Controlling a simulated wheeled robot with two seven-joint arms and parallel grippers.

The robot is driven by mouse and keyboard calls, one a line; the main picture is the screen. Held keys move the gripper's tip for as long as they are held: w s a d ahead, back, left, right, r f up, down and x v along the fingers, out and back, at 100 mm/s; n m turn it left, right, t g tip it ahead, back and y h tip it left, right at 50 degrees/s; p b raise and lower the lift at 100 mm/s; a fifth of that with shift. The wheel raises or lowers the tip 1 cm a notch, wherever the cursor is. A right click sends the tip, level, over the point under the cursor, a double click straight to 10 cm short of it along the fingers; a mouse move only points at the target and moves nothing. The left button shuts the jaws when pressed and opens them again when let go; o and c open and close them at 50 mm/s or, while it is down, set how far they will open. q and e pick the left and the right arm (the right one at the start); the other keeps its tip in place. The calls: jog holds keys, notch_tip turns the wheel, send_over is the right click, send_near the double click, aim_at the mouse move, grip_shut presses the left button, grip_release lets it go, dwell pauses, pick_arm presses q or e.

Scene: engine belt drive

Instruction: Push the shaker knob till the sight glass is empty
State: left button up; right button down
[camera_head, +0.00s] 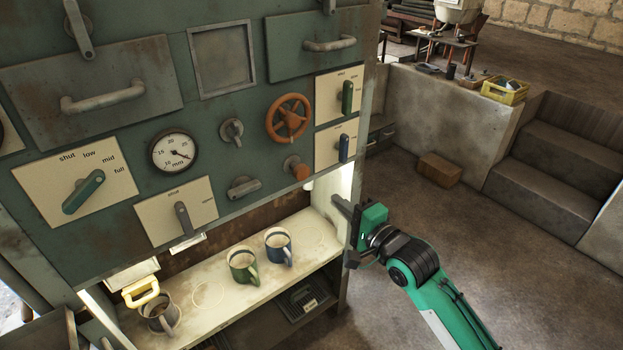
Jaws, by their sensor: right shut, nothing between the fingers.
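An orange-brown round knob (298,168) sticks out of the green machine panel below the red handwheel; it looks like the shaker knob, though no label shows. A square grey-framed window (223,60) sits high on the panel, perhaps the sight glass. Its pane is dull grey-green, and I cannot make out any contents. My right gripper (341,206) is shut and empty, at the right edge of the lit shelf opening. It is below and to the right of the orange-brown knob, apart from it in the picture. My left gripper is not in view.
A red handwheel (289,118), a gauge (174,151) and several lever switches crowd the panel. A green mug (242,265), a blue mug (279,247) and a grey mug (160,313) stand on the lit shelf (222,311). Open floor lies right of the machine, before concrete steps (560,150).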

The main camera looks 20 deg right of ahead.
aim_at(304, 173)
jog(key=p+x, duration=0.2)
jog(key=x, duration=0.7)
jog(key=shift+w, duration=0.25)
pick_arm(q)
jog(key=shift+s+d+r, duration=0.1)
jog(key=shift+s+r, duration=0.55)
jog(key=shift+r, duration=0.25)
pick_arm(e)
jog(key=shift+w+a, duration=0.25)
jog(key=shift+w, duration=0.25)
jog(key=shift+p+x, duration=0.4)
jog(key=shift+x, duration=0.9)
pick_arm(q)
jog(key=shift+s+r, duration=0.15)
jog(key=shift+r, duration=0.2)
pick_arm(e)
jog(key=shift+d+r, duration=0.1)
jog(key=shift+r, duration=0.05)
